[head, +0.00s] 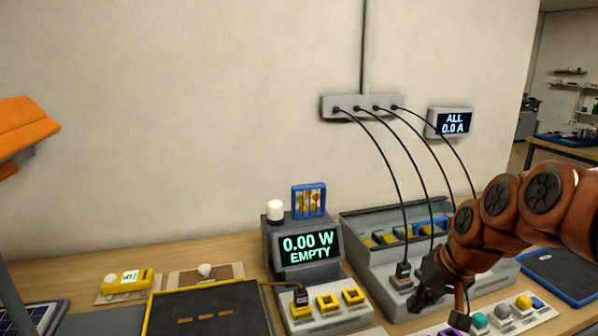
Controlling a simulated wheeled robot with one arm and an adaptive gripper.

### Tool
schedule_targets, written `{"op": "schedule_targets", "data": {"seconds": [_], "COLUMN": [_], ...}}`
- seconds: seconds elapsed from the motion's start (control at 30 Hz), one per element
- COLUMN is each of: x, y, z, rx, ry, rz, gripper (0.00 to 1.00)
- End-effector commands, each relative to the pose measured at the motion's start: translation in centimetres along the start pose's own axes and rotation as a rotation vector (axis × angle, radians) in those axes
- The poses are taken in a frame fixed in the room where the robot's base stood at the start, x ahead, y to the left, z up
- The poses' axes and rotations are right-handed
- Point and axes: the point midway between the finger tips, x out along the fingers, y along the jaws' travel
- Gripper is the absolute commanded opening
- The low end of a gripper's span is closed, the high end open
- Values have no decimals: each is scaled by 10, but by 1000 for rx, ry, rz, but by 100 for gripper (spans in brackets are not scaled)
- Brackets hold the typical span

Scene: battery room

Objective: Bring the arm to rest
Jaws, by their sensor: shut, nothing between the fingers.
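My orange-red arm (500,215) reaches in from the right edge of the head view. My dark gripper (426,290) is at its end, low over the bench, in front of the grey charging unit (370,265). It is shut and empty. Its fingers point down and are close to a black plug (403,270) on the unit; I cannot tell whether they touch it. The gripper and arm hide part of the unit's front and right side.
A meter (308,247) reading 0.00 W EMPTY stands left of the unit. Black cables hang from a wall strip (362,106) down to the unit. A wall display (450,123) reads ALL 0.0 A. A dark yellow-edged tray (210,312) lies front left. Coloured knobs (502,311) sit below the arm.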

Motion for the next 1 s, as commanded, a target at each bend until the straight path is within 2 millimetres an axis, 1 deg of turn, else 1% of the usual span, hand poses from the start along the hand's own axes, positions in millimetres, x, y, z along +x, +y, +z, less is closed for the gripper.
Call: {"op": "schedule_targets", "data": {"seconds": [0.03, 0.07, 0.1, 0.17, 0.2, 0.27, 0.3, 0.37, 0.4, 0.5, 0.6, 0.7, 0.8, 1.0], "x": [-7, -8, -9, -12, -14, -18, -20, -25, -27, -33, -36, -38, -38, -38], "y": [-12, -17, -22, -26, -28, -28, -27, -24, -21, -13, -6, -3, -2, -2], "z": [22, 37, 57, 86, 106, 134, 153, 179, 196, 229, 251, 262, 265, 265], "rx": [-32, -49, -67, -92, -105, -121, -130, -137, -139, -138, -133, -130, -129, -129], "ry": [-38, -64, -100, -151, -184, -229, -261, -302, -332, -383, -420, -436, -441, -441], "rz": [21, 34, 51, 80, 99, 130, 151, 182, 199, 236, 263, 275, 278, 277], "gripper": [0, 0, 0, 0, 0, 0, 0, 0, 0, 0, 0, 0, 0, 0]}}
